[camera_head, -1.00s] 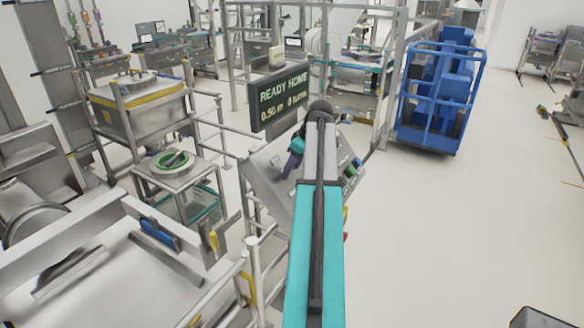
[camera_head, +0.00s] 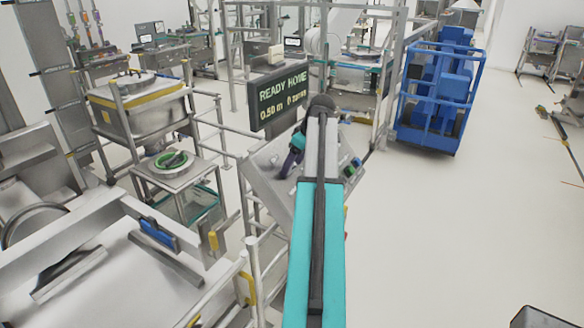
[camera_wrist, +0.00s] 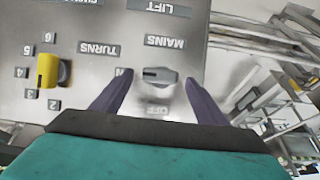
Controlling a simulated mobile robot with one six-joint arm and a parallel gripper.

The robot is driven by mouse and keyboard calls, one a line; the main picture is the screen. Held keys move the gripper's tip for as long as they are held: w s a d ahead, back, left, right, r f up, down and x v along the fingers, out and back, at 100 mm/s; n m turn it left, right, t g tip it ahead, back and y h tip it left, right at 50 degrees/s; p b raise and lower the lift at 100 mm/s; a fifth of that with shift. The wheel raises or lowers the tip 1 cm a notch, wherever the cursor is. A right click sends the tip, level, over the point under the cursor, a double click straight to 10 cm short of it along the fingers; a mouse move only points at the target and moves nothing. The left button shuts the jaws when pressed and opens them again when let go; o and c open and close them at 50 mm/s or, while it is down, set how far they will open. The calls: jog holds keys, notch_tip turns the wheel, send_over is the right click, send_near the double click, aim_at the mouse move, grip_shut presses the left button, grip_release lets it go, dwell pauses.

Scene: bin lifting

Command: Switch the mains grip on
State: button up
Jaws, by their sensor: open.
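The mains grip (camera_wrist: 160,77) is a small grey knob on the sloped grey panel (camera_wrist: 95,18), under the label MAINS, which reads upside down in the wrist view. A dark mark runs sideways across the grip. A label ending in N sits to its left, partly hidden by a finger, and OFF shows below it in the picture. My gripper (camera_wrist: 157,80) is open, with one purple finger on each side of the grip and visible gaps between. In the head view my gripper (camera_head: 291,158) is over the panel, partly hidden by my arm.
A yellow knob (camera_wrist: 47,71) with numbers around it sits left of the grip, near the label TURNS. A display (camera_head: 278,97) reading READY HOME stands behind the panel. Metal rails (camera_head: 232,215) and a stand are to the left. Open floor (camera_head: 450,230) lies to the right.

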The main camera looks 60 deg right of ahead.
jog(key=b+v, duration=0.3)
jog(key=v, duration=0.9)
jog(key=shift+r+b, duration=0.15)
jog(key=shift+b, duration=0.2)
